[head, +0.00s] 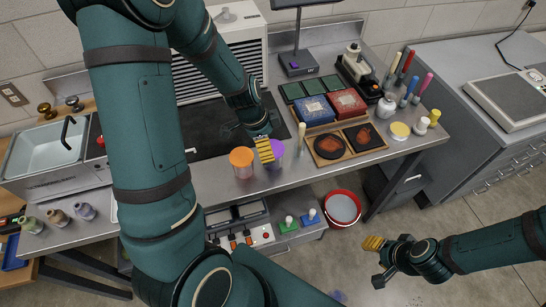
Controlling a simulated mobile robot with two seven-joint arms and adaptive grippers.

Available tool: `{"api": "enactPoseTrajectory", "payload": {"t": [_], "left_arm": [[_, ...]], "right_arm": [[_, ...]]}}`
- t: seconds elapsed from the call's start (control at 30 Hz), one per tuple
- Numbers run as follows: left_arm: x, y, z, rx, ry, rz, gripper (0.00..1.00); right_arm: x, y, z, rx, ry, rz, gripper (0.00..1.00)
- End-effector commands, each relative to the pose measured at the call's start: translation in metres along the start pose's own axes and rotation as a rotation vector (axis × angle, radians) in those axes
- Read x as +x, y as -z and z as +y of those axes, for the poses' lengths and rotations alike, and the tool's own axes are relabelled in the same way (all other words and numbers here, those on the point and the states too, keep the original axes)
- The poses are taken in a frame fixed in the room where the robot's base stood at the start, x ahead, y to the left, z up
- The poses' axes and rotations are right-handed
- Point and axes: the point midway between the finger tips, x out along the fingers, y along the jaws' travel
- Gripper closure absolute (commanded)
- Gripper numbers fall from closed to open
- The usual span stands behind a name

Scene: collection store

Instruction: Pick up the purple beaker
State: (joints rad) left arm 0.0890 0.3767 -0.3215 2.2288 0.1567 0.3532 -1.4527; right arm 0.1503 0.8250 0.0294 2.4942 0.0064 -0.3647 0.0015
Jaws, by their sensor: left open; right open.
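The purple beaker (278,150) stands upright near the front edge of the counter, just right of an orange beaker (242,164). My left gripper (265,149) is open at the purple beaker. One yellow-padded finger covers the beaker's left side; I cannot tell whether the other finger is behind it or whether they touch. My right gripper (376,262) is open and empty over the floor at the lower right, well away from the counter.
A pale upright stick (301,138) stands close to the purple beaker's right. A wooden tray (346,156) with dark panels and blue and red boxes (347,103) lie further right. A sink (45,150) is at the left. A red-rimmed bucket (342,207) stands below the counter.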

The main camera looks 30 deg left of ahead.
Motion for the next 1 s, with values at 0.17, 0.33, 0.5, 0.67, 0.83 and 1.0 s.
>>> {"api": "enactPoseTrajectory", "payload": {"t": [0.17, 0.33, 0.5, 0.67, 0.83, 1.0], "left_arm": [[0.013, 0.000, 0.000, -0.002, 0.000, 0.000, 0.00], [0.029, 0.001, -0.001, -0.002, -0.002, -0.002, 0.00], [0.053, 0.003, -0.003, -0.002, -0.002, -0.001, 0.00], [0.064, 0.003, -0.003, -0.002, 0.000, 0.000, 0.00], [0.065, 0.003, -0.003, -0.001, 0.002, 0.000, 0.00], [0.065, 0.003, -0.003, -0.001, 0.001, 0.000, 0.39]], "right_arm": [[0.002, 0.000, 0.001, 0.000, -0.001, 0.000, 0.53], [0.003, 0.000, 0.001, 0.000, -0.001, 0.000, 0.53], [0.004, 0.000, 0.002, 0.000, -0.001, 0.000, 0.53], [0.006, -0.001, 0.002, 0.000, -0.001, 0.000, 0.53], [0.005, -0.001, 0.002, 0.000, -0.001, 0.000, 0.53], [0.005, -0.001, 0.002, 0.000, -0.001, 0.000, 0.53]]}}
